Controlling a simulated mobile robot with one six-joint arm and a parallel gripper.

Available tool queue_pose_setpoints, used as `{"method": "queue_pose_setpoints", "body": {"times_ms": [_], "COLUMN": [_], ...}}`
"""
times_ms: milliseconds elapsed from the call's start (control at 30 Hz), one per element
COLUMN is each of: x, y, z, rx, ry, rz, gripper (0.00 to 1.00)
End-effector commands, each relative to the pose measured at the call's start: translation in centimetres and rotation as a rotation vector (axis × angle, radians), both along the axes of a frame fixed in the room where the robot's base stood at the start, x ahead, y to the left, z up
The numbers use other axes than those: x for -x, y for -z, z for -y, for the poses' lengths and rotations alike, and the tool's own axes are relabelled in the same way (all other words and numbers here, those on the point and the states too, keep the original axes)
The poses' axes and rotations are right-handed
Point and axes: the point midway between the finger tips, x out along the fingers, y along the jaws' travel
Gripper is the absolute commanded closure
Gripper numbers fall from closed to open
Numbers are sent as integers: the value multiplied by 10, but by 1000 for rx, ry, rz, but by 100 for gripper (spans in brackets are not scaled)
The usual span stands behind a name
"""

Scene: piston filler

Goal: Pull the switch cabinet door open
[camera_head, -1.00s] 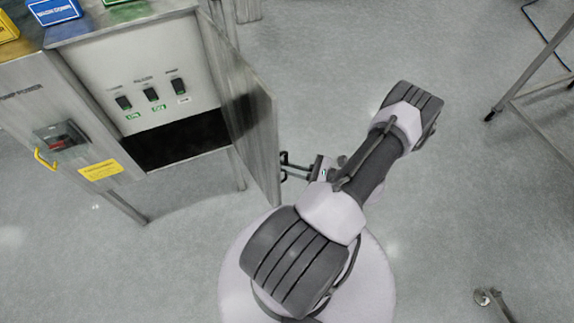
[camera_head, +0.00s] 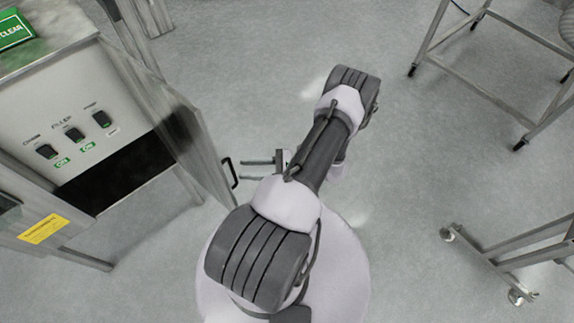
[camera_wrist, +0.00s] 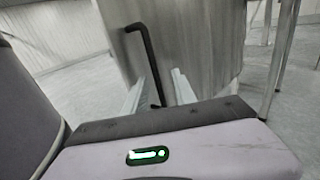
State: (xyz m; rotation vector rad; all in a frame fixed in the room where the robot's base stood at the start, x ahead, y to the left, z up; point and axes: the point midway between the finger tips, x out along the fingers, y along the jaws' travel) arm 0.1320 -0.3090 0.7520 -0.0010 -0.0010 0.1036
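The switch cabinet door (camera_head: 175,125) is a grey metal panel, swung wide open on the right side of the cabinet (camera_head: 70,130). Its black bar handle (camera_head: 233,174) is on the door's outer face, near the free edge. The wrist view shows the door (camera_wrist: 195,45) ahead and the handle (camera_wrist: 149,62) upright and slightly tilted. My gripper (camera_head: 241,170) is open and empty. Its two fingers point at the handle, with the tips close to it and seemingly just short of it. In the wrist view the handle appears between the fingers (camera_wrist: 157,78).
Inside the cabinet are several black switches (camera_head: 74,133) above a dark opening. A yellow label (camera_head: 43,229) is on the front at left. A metal frame on casters (camera_head: 490,60) stands at upper right, another wheeled frame (camera_head: 520,255) at lower right. The floor between is clear.

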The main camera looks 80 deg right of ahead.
Motion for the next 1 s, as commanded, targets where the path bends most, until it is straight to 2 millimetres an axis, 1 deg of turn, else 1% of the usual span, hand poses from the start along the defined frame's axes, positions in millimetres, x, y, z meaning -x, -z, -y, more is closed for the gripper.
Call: {"method": "queue_pose_setpoints", "body": {"times_ms": [33,200,300,400,500,600,1000], "x": [14,68,96,115,125,129,129], "y": [-2,-1,-1,0,0,0,-2], "z": [2,7,10,12,13,13,13], "rx": [2,2,2,1,1,0,0], "ry": [5,5,3,2,0,-1,-1], "rz": [-2,-2,-3,-1,-1,-1,-1], "gripper": [67,67,67,67,67,67,67]}}
